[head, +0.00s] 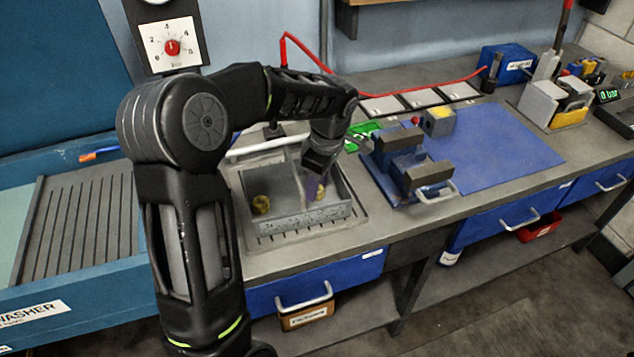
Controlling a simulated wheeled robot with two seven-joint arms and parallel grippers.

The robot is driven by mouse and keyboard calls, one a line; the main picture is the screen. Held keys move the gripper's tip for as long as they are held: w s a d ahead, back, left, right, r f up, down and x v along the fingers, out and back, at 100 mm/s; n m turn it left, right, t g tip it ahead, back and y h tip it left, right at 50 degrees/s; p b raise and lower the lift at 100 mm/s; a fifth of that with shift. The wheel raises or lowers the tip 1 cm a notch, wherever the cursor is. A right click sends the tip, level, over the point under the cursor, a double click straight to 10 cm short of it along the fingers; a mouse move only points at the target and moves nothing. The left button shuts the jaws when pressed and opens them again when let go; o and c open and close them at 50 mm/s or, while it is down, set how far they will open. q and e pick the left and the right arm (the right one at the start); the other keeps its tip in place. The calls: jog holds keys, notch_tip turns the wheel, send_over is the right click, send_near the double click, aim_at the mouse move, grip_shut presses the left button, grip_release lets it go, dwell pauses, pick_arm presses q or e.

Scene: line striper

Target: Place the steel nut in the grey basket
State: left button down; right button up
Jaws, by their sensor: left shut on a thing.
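The grey basket (290,220) stands on the bench left of centre, with a divider across its inside. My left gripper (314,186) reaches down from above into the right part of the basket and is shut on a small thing. I take that thing to be the steel nut, but fingers and blur hide its shape. My right gripper is not in view.
A blue mat (510,158) with a grey and blue vise-like fixture (415,172) lies right of the basket. A red hose (400,92) runs along the back. A slatted washer tray (85,215) is at the left. Blue drawers (330,282) are below the bench.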

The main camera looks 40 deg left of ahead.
aim_at(324, 199)
pick_arm(q)
jog(key=shift+f, duration=0.2)
jog(key=c, duration=0.9)
grip_release()
jog(key=shift+r, duration=0.1)
jog(key=shift+c, duration=0.2)
jog(key=shift+r, duration=0.1)
notch_tip(324, 199, up, 12)
jog(key=d, duration=0.1)
jog(key=shift+d, duration=0.4)
jog(key=shift+w, duration=0.1)
